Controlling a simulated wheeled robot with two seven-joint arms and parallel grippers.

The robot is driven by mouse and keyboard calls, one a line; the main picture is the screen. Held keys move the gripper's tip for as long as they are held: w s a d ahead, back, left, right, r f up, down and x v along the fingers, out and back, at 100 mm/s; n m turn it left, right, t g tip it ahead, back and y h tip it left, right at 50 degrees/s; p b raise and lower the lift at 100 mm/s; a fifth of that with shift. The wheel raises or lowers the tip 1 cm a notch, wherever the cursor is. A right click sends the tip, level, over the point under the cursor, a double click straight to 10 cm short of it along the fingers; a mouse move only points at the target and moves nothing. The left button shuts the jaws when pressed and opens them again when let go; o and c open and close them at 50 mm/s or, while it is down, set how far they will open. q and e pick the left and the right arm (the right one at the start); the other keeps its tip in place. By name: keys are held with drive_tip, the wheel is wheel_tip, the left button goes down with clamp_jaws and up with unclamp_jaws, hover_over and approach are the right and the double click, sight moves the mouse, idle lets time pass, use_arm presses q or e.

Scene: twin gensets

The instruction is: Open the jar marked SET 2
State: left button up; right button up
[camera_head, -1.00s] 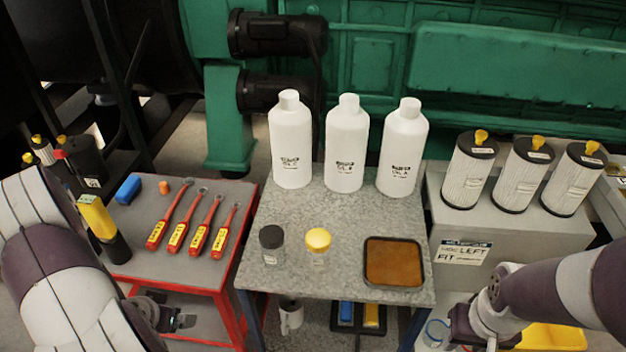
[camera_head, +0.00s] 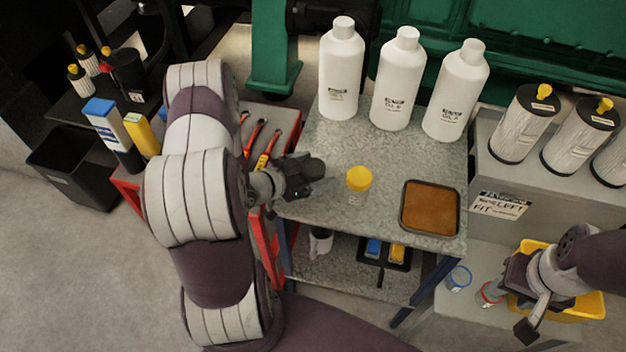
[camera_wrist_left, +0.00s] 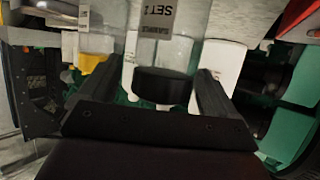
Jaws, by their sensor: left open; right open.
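The jar marked SET 2 shows in the left wrist view as a clear body (camera_wrist_left: 178,52) with a black lid (camera_wrist_left: 162,86), upside down in that picture. In the head view its black lid (camera_head: 313,168) is at the left part of the grey table; my gripper hides most of its body. My left gripper (camera_head: 304,180) is open at this jar, with its fingers on either side of it in the wrist view (camera_wrist_left: 165,95). Whether they touch it is unclear. My right gripper (camera_head: 524,318) is open and empty at the lower right, away from the jar.
A yellow-lidded jar (camera_head: 358,180) stands just right of the SET 2 jar. A brown-filled tray (camera_head: 430,207) lies further right. White bottles (camera_head: 402,82) line the table's back. Red-handled tools (camera_head: 268,150) lie on the left cart. Filters (camera_head: 525,125) stand at right.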

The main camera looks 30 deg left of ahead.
use_arm(q)
drive_tip(key=shift+w+d+f, duration=0.2)
drive_tip(key=shift+w+d, duration=0.1)
drive_tip(key=shift+w, duration=0.35)
drive_tip(key=shift+w+f, duration=0.2)
drive_tip(key=shift+w, duration=0.15)
drive_tip(key=shift+s+r, duration=0.1)
drive_tip(key=shift+s, duration=0.05)
drive_tip(key=c, duration=1)
drive_tip(key=shift+c, duration=0.4)
wheel_tip(320, 180, up, 10)
drive_tip(key=shift+f+p, duration=0.1)
drive_tip(key=shift+p, duration=0.25)
drive_tip(key=shift+o, duration=0.3)
